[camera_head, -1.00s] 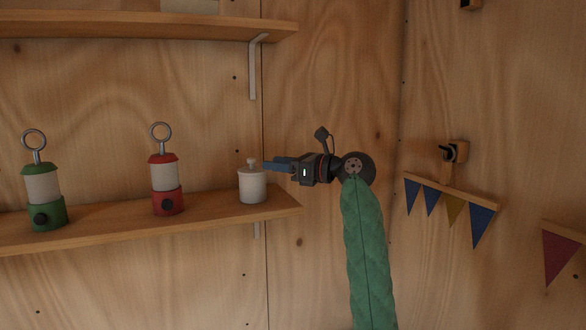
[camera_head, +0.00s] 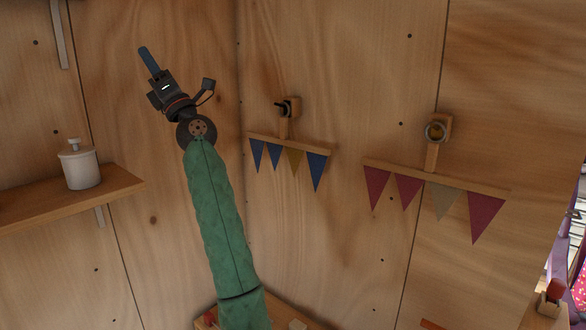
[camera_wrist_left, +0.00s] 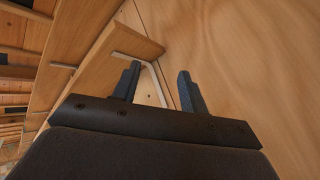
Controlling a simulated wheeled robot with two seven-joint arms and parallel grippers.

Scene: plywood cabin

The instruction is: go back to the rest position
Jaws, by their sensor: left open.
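My left gripper (camera_head: 149,62) is raised in front of the plywood wall and points up and to the left, with nothing in its jaws. In the left wrist view its two blue-grey fingers (camera_wrist_left: 158,80) stand apart with only wall and shelf beyond them. My left arm (camera_head: 222,220), in a green quilted sleeve, rises from the bottom of the head view. My right gripper is in neither view.
A white lidded jar (camera_head: 80,166) stands on a wooden shelf (camera_head: 120,186) to the left of my arm, apart from the gripper. Blue-and-yellow bunting (camera_head: 287,155) and red-and-cream bunting (camera_head: 437,202) hang right of the arm. The wall between is bare.

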